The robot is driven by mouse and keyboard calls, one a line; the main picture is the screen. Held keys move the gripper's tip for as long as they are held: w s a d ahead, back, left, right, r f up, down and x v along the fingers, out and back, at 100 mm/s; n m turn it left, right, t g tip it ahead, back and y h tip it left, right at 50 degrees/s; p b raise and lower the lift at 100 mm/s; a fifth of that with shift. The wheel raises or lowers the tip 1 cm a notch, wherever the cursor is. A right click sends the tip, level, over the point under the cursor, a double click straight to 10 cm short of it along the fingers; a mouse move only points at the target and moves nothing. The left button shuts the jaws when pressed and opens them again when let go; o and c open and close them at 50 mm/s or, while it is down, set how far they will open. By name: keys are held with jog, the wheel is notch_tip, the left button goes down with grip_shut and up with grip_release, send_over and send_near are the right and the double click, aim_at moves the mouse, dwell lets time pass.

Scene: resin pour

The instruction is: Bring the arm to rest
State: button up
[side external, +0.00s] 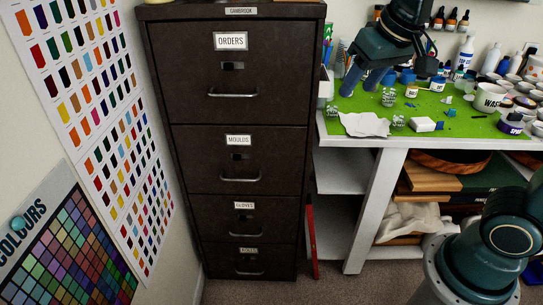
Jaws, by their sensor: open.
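My arm reaches in from the top right over the back of the green work mat (460,121). My gripper (358,90) points down and to the left near the mat's left end, with its two blue-grey fingers apart. I see nothing held between them. Small clear cups or pieces stand close to the right of the fingers. Whether the fingertips touch anything behind them cannot be told from this angle.
A crumpled white cloth (364,125) lies at the mat's front left. Cups, bottles and a WASTE cup (489,98) crowd the right. A dark filing cabinet (240,120) stands left of the white bench (361,215).

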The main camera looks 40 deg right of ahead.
jog(key=s+f+n, duration=0.2)
jog(key=s+f, duration=0.2)
jog(key=s, duration=0.9)
jog(key=shift+s+n+t+y, duration=0.15)
jog(key=shift+n+t+y, duration=0.15)
jog(key=shift+c, duration=0.3)
dwell(0.5)
